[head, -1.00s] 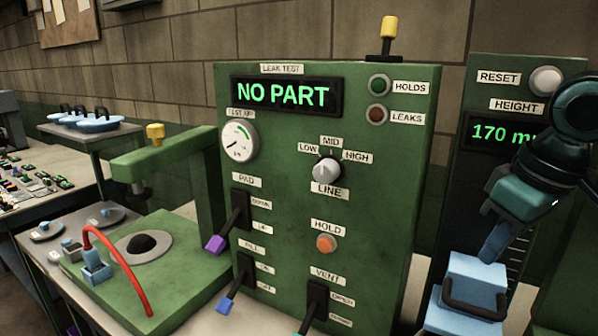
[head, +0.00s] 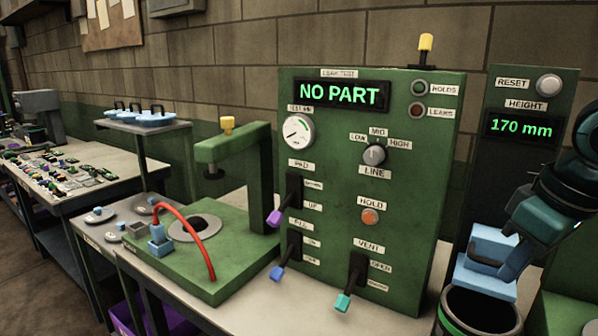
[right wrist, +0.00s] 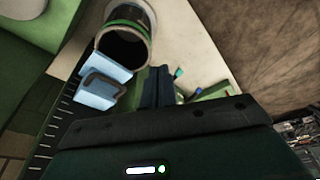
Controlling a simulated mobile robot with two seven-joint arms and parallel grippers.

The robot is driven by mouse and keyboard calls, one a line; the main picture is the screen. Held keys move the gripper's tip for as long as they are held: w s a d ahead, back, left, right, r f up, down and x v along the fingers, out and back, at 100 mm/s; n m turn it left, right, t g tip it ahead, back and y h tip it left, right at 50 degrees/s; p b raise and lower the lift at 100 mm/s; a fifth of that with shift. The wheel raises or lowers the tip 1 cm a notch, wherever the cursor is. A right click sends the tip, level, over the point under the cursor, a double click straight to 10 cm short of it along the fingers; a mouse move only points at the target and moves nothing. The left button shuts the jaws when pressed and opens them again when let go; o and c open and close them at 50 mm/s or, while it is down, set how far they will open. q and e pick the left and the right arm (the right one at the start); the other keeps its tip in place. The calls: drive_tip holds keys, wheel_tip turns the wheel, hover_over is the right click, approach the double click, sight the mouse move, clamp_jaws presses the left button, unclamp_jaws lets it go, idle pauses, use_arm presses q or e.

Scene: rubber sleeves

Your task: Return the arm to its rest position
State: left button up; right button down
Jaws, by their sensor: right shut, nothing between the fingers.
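My right gripper (head: 512,262) is at the right edge of the head view, with its fingers shut and empty. It is beside a light blue block with a dark handle (head: 478,278); whether they touch is unclear. In the right wrist view the shut fingers (right wrist: 157,88) point past the blue block (right wrist: 90,80), with a gap visible between them. A black-mouthed cylinder (right wrist: 125,38) stands by the block and also shows at the bottom of the head view (head: 446,322). My left gripper is not in view.
The green leak-test panel (head: 335,235) reads "NO PART". The height post (head: 510,160) reads "170 mm". A green fixture (head: 235,265) with a red hose (head: 205,245) stands left of the panel. Bench (head: 390,320) is bare in front of the panel. A parts table (head: 85,205) is farther left.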

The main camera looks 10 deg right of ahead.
wheel_tip(320, 180, down, 23)
drive_tip(key=s+d+n, duration=0.1)
drive_tip(key=s+d, duration=0.1)
drive_tip(key=s, duration=0.1)
drive_tip(key=s+a+f+m+t, duration=0.1)
drive_tip(key=s+a+f+m, duration=0.2)
drive_tip(key=s+a+f, duration=0.75)
drive_tip(key=w+a+f+t+y, duration=0.2)
drive_tip(key=w+a+f+t, duration=0.4)
drive_tip(key=a+f, duration=0.2)
wheel_tip(320, 180, down, 2)
drive_tip(key=shift+w+f+n, duration=0.15)
drive_tip(key=shift+f+n, duration=0.1)
drive_tip(key=shift+n, duration=0.15)
drive_tip(key=shift+d, duration=0.1)
